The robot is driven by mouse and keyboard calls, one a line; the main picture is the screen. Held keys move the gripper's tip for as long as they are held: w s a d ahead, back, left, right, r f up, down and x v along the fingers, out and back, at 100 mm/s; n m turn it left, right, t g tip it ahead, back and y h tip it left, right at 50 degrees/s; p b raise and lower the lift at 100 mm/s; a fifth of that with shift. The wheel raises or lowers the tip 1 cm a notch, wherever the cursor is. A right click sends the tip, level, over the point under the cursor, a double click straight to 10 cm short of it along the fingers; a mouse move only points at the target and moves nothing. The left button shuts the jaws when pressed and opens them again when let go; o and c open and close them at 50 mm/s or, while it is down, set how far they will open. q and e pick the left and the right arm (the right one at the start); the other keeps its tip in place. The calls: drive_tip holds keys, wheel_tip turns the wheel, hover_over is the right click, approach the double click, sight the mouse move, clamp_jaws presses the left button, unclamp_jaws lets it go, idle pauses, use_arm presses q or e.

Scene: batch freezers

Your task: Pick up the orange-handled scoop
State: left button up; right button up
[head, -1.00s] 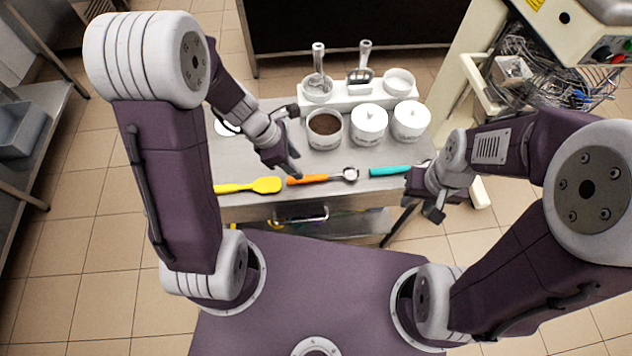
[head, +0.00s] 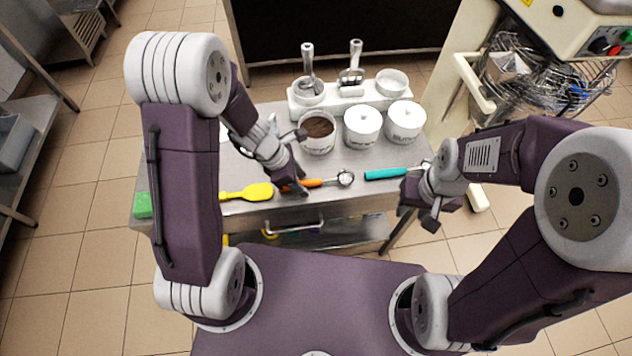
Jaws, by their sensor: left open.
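The orange-handled scoop (head: 345,179) lies on the steel table near its front edge, with its metal bowl to the right. The left part of its orange handle is hidden by my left gripper (head: 296,187). My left gripper is open, pointing down at the handle end; I cannot tell whether its fingers touch the scoop. My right gripper (head: 432,217) hangs off the right front corner of the table, below the teal-handled scoop (head: 390,173). Its jaw opening is too small to judge.
A yellow spatula (head: 247,193) lies left of the scoop. An open tub of brown contents (head: 318,128) and white lidded tubs (head: 362,126) stand behind. A white rack (head: 372,100) holds more tools. A green sponge (head: 143,205) is at the table's left end.

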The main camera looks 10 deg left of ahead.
sight(304, 183)
use_arm(q)
drive_tip(key=shift+w+f, duration=0.1)
drive_tip(key=shift+f, duration=0.05)
clamp_jaws()
drive_tip(key=r+p, duration=0.2)
drive_tip(key=r, duration=0.1)
drive_tip(key=d+r+p, duration=0.1)
drive_tip(key=r, duration=0.1)
drive_tip(key=shift+r, duration=0.15)
drive_tip(key=d+r+p, duration=0.4)
drive_tip(key=d+r, duration=0.2)
drive_tip(key=d, duration=0.4)
drive_tip(key=shift+s+d, duration=0.4)
drive_tip(key=shift+y, duration=0.3)
